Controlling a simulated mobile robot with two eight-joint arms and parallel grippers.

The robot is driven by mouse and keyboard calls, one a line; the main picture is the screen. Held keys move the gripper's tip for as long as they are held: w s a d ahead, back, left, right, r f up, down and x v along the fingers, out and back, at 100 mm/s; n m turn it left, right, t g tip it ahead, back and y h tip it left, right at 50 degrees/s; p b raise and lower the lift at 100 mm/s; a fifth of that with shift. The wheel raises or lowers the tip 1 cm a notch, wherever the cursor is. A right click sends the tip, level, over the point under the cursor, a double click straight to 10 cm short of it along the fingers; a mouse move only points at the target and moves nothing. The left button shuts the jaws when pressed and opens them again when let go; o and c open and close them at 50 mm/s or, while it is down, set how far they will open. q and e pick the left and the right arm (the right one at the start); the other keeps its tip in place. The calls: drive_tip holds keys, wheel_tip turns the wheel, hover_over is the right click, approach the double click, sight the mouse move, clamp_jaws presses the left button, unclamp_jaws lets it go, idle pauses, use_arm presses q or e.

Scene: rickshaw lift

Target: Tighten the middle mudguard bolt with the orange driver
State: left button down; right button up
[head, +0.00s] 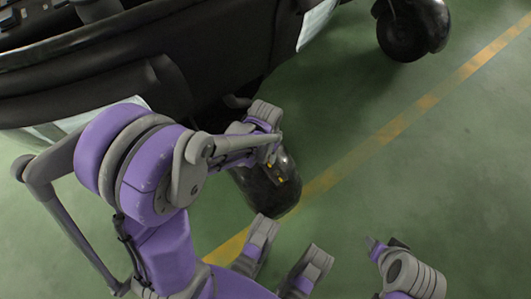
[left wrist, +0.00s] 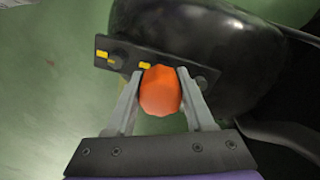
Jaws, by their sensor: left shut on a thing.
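My left gripper (head: 268,128) is beside the black front mudguard (head: 268,192) and shut on the orange driver. In the left wrist view the driver's orange handle (left wrist: 160,92) sits between the two fingers, seen end-on. It lies over the middle of a dark plate (left wrist: 128,57) with yellow marks on the mudguard. One bolt (left wrist: 117,59) shows left of the driver and another (left wrist: 205,83) right of it. The middle bolt and the driver's tip are hidden behind the handle. In the head view the driver cannot be made out. My right gripper (head: 290,240) is open and empty at the bottom.
The dark rickshaw body (head: 80,75) fills the upper left, close to my left arm. Another wheel with its black guard (head: 405,30) stands at the top right. The green floor (head: 440,160) with a yellow line (head: 400,122) is clear on the right.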

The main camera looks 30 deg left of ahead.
use_arm(q)
drive_tip(key=shift+f, duration=0.15)
drive_tip(key=m, duration=1.2)
drive_tip(key=shift+s+d+r+p, duration=0.1)
drive_tip(key=shift+r+p, duration=1)
drive_tip(key=shift+r, duration=0.2)
drive_tip(key=shift+r+p, duration=1.55)
drive_tip(key=shift+r, duration=0.7)
